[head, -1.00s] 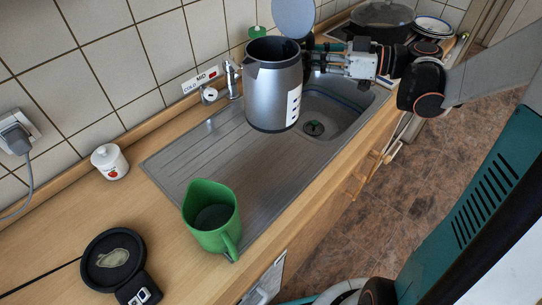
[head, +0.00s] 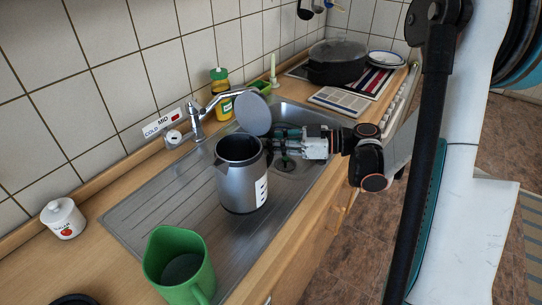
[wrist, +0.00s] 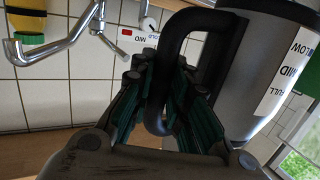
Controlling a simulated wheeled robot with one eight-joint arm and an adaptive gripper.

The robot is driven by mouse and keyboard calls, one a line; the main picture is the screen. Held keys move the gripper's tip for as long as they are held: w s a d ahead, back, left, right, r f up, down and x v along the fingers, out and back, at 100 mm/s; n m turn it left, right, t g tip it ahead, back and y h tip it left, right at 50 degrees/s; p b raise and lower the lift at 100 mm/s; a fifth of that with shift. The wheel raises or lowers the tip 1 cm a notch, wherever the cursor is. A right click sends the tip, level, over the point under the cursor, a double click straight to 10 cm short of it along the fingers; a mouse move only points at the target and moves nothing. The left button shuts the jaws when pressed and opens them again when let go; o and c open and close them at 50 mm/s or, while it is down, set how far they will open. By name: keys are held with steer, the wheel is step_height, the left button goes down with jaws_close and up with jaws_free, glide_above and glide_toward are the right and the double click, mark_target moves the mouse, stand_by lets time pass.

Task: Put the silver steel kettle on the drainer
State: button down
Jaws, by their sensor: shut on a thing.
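The silver steel kettle (head: 241,184) is upright with its round lid (head: 253,114) swung open. It is over the ribbed drainer (head: 150,210), close to the sink bowl; I cannot tell whether its base touches the drainer. My gripper (head: 283,146) comes from the right and is shut on the kettle's handle. In the wrist view the black handle (wrist: 193,22) runs between the fingers of my gripper (wrist: 160,110), and the kettle's body (wrist: 250,75) with its fill-mark label is to the right.
A green jug (head: 178,265) stands at the drainer's front end. A white lidded jar (head: 63,218) is on the counter at left. The tap (head: 197,118) and a yellow bottle (head: 221,100) are behind the kettle. A dark pot (head: 337,62) sits at the back.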

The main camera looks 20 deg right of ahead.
mark_target(271, 157)
steer(key=shift+f+b, duration=0.7)
steer(key=shift+f, duration=1.15)
steer(key=shift+f, duration=0.15)
steer(key=c, duration=1.5)
jaws_free()
steer(key=shift+c, duration=0.2)
steer(key=shift+d+r, duration=0.2)
steer(key=p+v, duration=0.3)
steer(key=v, duration=0.8)
steer(key=shift+s+d, duration=0.25)
